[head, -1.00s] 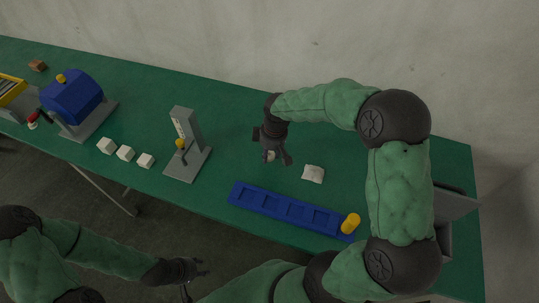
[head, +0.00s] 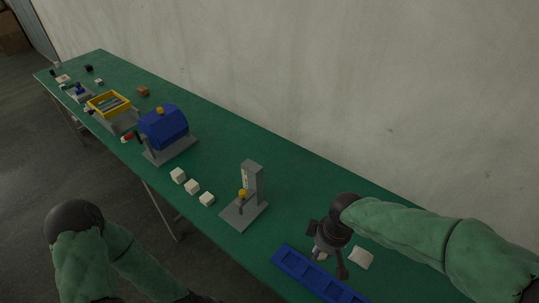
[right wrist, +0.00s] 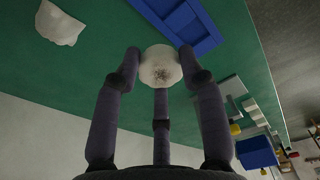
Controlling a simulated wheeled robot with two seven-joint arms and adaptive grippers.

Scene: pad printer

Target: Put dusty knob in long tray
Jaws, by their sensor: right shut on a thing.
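The dusty knob (right wrist: 160,66) is round and white with dark specks on its face. In the right wrist view it sits between the fingertips of my right gripper (right wrist: 160,75). In the head view my right gripper (head: 328,264) is shut on the knob, which is mostly hidden by the fingers. The long tray (head: 291,263) is blue with a row of compartments; its right part is cut off by the frame. It also shows in the right wrist view (right wrist: 200,40). The gripper is beside the tray's far side.
A crumpled white cloth (head: 361,258) lies right of my right gripper. A grey stand with a yellow-topped lever (head: 255,185) is left of the gripper. Several white blocks (head: 192,187) line the front edge. A blue machine (head: 163,128) and a yellow-rimmed box (head: 110,103) stand farther left.

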